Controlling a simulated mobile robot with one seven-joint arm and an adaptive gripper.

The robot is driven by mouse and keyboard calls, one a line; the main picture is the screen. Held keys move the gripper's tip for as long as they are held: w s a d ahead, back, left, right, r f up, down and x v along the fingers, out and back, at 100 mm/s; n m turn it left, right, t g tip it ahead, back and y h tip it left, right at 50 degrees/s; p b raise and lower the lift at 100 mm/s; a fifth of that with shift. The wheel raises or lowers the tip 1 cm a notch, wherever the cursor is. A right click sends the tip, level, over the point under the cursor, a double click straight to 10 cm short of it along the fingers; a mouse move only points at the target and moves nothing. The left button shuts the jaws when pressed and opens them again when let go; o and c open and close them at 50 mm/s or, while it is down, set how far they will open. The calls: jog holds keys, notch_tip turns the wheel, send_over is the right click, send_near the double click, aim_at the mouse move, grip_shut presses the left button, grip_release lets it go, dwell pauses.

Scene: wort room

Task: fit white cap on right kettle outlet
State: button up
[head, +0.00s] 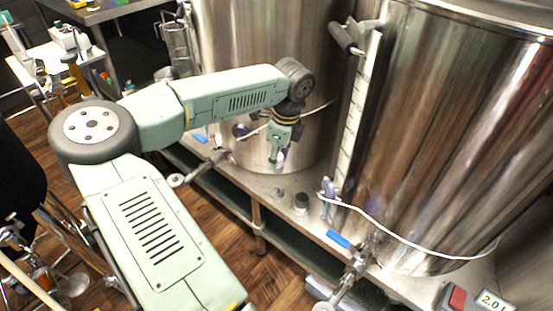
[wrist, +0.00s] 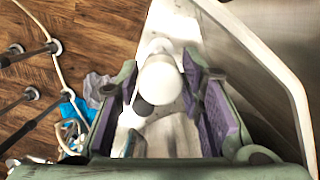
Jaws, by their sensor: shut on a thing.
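My gripper (head: 277,158) hangs in front of the left kettle (head: 262,50), low over the bench. In the wrist view its purple-padded fingers (wrist: 163,95) are around a white cap (wrist: 161,80), and it is shut on this cap. In the head view the fingers mostly hide the cap. The right kettle (head: 450,120) is large, shiny steel. Its outlet (head: 352,270) is a metal valve with a blue handle (head: 338,239), at the kettle's lower front. My gripper is to the left of that outlet and apart from it.
The left kettle's outlet valve (head: 205,166) juts out left of my gripper. Two small dark fittings (head: 301,203) stand on the bench (head: 262,185) between the kettles. A white cable (head: 400,238) crosses the right kettle. A scale (head: 475,300) sits at lower right.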

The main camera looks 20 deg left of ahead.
jog(key=shift+r+p, duration=0.8)
jog(key=shift+r, duration=1.45)
